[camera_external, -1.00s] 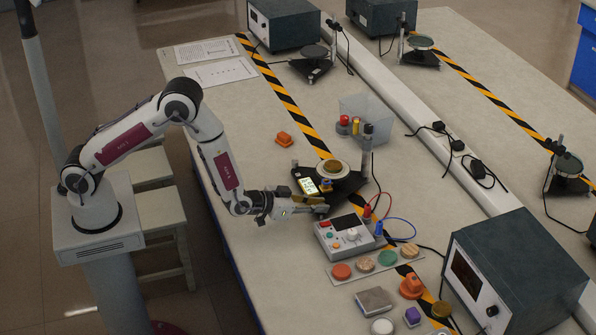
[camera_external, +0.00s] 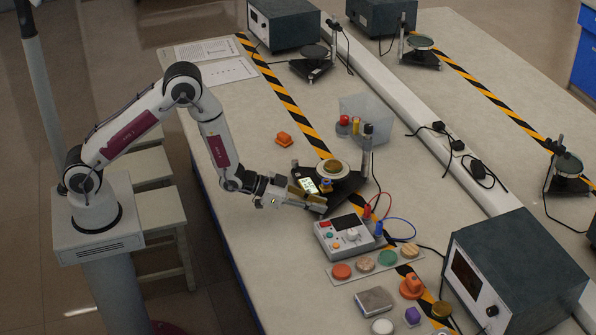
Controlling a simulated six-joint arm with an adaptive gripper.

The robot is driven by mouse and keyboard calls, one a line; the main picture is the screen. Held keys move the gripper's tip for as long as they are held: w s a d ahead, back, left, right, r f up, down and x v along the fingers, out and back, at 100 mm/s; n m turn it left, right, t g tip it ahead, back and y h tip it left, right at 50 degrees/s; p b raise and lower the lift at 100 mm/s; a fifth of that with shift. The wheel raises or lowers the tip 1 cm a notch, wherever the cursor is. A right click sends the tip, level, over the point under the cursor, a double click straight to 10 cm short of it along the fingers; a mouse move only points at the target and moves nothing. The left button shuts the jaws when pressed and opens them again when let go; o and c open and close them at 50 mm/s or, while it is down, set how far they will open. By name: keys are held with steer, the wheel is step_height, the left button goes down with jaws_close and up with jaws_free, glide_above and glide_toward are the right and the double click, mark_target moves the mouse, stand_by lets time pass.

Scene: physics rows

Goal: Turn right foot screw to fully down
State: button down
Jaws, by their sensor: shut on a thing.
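My gripper (camera_external: 316,202) reaches in from the left at the near edge of that base. Its fingers are shut at the base's near corner, where the foot screw lies. The screw itself is hidden by the fingers and too small to make out, so its height cannot be told.
A grey control box (camera_external: 345,235) with red and blue leads stands close in front of the apparatus. Several coloured discs lie on a strip (camera_external: 347,278) nearer. An orange piece (camera_external: 284,139) and a clear box (camera_external: 367,112) are behind. Bench left of the gripper is clear.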

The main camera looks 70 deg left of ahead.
steer(key=shift+w+a+r+m+g+h, duration=0.15)
steer(key=shift+m+g+h, duration=0.25)
steer(key=shift+m+h, duration=0.6)
steer(key=shift+m+g+h, duration=0.4)
steer(key=shift+m+h, duration=0.2)
steer(key=c, duration=1.9)
jaws_free()
steer(key=shift+a, duration=0.15)
steer(key=shift+v, duration=5.9)
